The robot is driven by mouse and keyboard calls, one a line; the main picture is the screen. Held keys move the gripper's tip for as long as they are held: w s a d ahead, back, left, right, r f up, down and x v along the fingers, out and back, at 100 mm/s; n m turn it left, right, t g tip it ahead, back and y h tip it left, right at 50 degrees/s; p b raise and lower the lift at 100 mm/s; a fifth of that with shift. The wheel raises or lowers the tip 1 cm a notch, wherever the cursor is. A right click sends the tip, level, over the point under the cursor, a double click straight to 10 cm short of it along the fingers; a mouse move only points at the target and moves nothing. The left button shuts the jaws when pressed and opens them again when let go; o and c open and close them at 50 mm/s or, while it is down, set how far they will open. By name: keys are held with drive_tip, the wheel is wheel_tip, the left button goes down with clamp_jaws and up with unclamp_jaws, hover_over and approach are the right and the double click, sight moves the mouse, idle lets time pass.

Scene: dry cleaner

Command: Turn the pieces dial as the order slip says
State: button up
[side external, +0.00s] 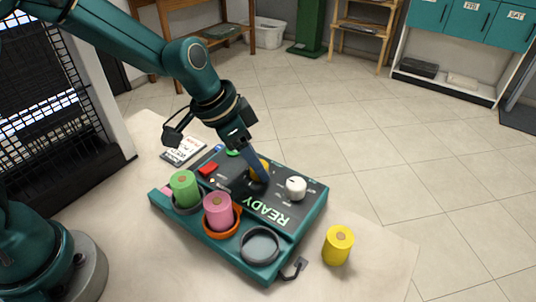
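The teal control box (225,262) lies on the pale table, with READY lettered across its dark top. Which one is the pieces dial cannot be read here. A white slip or card (184,151) lies behind the box at the left; its print is too small to read.
A green spool (184,188) and a pink spool (218,211) stand in ring holders along the box's front; a third grey ring (260,245) is empty. A yellow spool (337,245) stands on the table to the right. A red button (207,169) is on the box top.

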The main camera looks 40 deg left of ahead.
clamp_jaws()
drive_tip(key=shift+n, duration=0.3)
drive_tip(key=n, duration=0.2)
drive_tip(key=n+y, duration=0.1)
drive_tip(key=shift+s+d+n+t+y, duration=0.1)
drive_tip(key=shift+d+n+t+y, duration=0.1)
drive_tip(key=shift+n+t+y, duration=0.15)
drive_tip(key=n, duration=0.2)
drive_tip(key=n+y, duration=0.1)
drive_tip(key=n, duration=0.1)
drive_tip(key=shift+d+y, duration=0.1)
drive_tip(key=shift+y, duration=0.15)
drive_tip(key=n+y, duration=0.1)
drive_tip(key=n, duration=0.4)
drive_tip(key=shift+d+y, duration=0.15)
drive_tip(key=shift+y, duration=0.25)
drive_tip(key=n, duration=0.2)
drive_tip(key=n+g+y, duration=0.1)
drive_tip(key=n, duration=0.1)
drive_tip(key=shift+d+n+g, duration=0.1)
drive_tip(key=shift+n+g, duration=0.15)
drive_tip(key=o, duration=0.6)
unclamp_jaws()
drive_tip(key=shift+c, duration=0.2)
